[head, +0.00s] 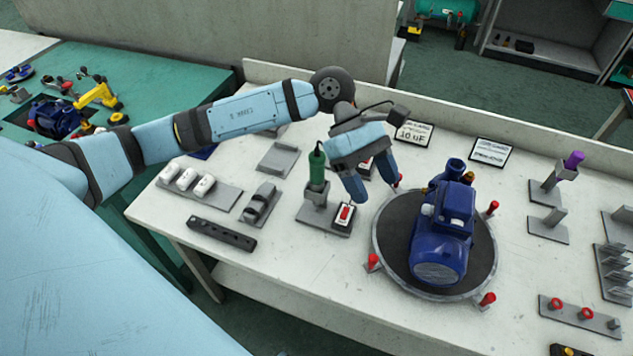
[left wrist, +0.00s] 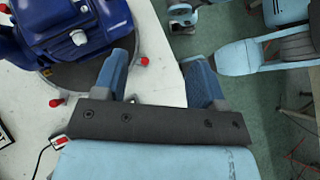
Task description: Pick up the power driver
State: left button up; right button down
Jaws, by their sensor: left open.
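Two upright tools could be the power driver, and I cannot tell which from their looks. One has a green handle (head: 317,165) and stands in a grey holder (head: 316,216) at the middle of the bench. The other has a purple top (head: 574,160) and stands in a grey holder (head: 547,192) at the right. My left gripper (head: 376,190) is open and empty, pointing down just right of the green tool and left of the pump. In the left wrist view my gripper (left wrist: 157,62) has nothing between its fingers, and neither tool shows.
A blue pump (head: 443,232) sits on a round dark turntable (head: 391,247) with red knobs around it. A small box with a red switch (head: 345,214) lies by the green tool's holder. White parts on a tray (head: 222,197) stand left.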

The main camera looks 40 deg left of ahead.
pick_arm(q)
jog(key=w+a+m+t+y+b, duration=0.1)
jog(key=w+a+y, duration=0.1)
jog(key=a+y, duration=0.15)
jog(key=w+a+m+t+y, duration=0.1)
jog(key=w+a+y, duration=0.1)
jog(key=a, duration=0.3)
notch_tip(320, 180, up, 3)
jog(key=t+y, duration=0.1)
jog(key=y, duration=0.2)
send_over(317, 166)
jog(key=w, duration=0.2)
jog(key=shift+s+a+f+m+b, duration=0.25)
jog(key=shift+a+m+b, duration=0.1)
jog(key=shift+a+m, duration=0.1)
jog(key=shift+y, duration=0.25)
notch_tip(317, 166, down, 7)
jog(key=shift+a+r+p, duration=0.1)
jog(key=shift+a+p, duration=0.05)
jog(key=shift+p, duration=0.15)
jog(key=shift+f, duration=0.65)
notch_tip(317, 166, down, 5)
jog(key=shift+r+p, duration=0.2)
jog(key=shift+p, duration=0.3)
jog(key=shift+f, duration=0.35)
jog(key=shift+r, duration=0.1)
jog(key=c, duration=1.1)
pick_arm(e)
jog(key=shift+d+f, duration=0.2)
jog(key=shift+f, duration=0.35)
